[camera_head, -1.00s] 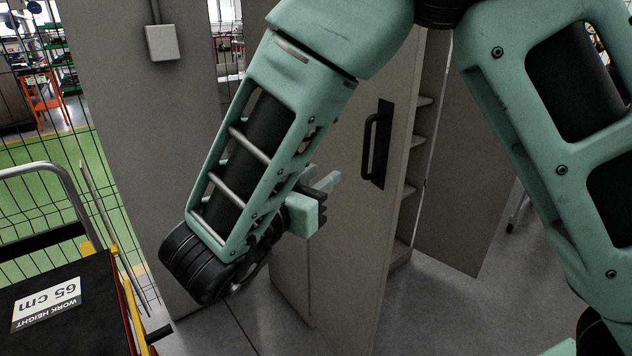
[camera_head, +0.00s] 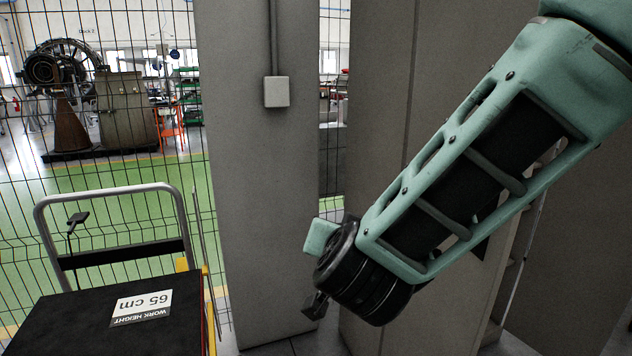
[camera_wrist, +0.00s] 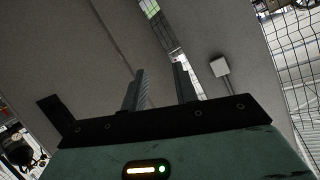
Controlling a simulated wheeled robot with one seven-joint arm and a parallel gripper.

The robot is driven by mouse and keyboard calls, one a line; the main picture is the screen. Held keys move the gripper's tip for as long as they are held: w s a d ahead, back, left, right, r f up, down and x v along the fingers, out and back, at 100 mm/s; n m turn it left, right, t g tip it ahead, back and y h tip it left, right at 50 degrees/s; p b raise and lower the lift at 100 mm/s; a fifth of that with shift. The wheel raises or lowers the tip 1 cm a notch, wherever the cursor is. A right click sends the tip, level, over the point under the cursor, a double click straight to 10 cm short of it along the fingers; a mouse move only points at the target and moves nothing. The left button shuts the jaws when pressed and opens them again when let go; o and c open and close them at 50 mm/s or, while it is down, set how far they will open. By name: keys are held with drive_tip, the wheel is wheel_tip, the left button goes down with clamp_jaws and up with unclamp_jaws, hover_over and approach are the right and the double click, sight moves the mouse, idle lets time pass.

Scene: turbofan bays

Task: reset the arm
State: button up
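My gripper shows in the wrist view (camera_wrist: 158,88) with its two fingers apart and nothing between them. In the head view my green arm reaches down from the upper right. Its black wrist joint hangs in front of the grey cabinet (camera_head: 375,130), and the gripper behind it is mostly hidden, with only small parts showing beside the wrist. The fingers point toward grey panels and a narrow gap in the wrist view.
A cart (camera_head: 105,318) with a black top and a "work height 65 cm" label stands at lower left. A grey pillar (camera_head: 240,180) with a small box (camera_head: 276,91) is left of the arm. A wire fence (camera_head: 110,190) runs behind the cart.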

drive_tip(key=s+a+f+n+g+y, duration=0.1)
drive_tip(key=s+f+n+g+y, duration=0.2)
drive_tip(key=s, duration=0.4)
drive_tip(key=s+a+f+n+g+y, duration=0.1)
drive_tip(key=s+a+n+g+y, duration=0.1)
drive_tip(key=s+n+g, duration=0.4)
drive_tip(key=s+d+f+n+g+h, duration=0.2)
drive_tip(key=s+d+g+h, duration=0.2)
drive_tip(key=s+d, duration=0.8)
drive_tip(key=shift+s+d+f+g+h, duration=0.2)
drive_tip(key=shift+d+f+g+h, duration=0.1)
drive_tip(key=shift+d+f, duration=0.1)
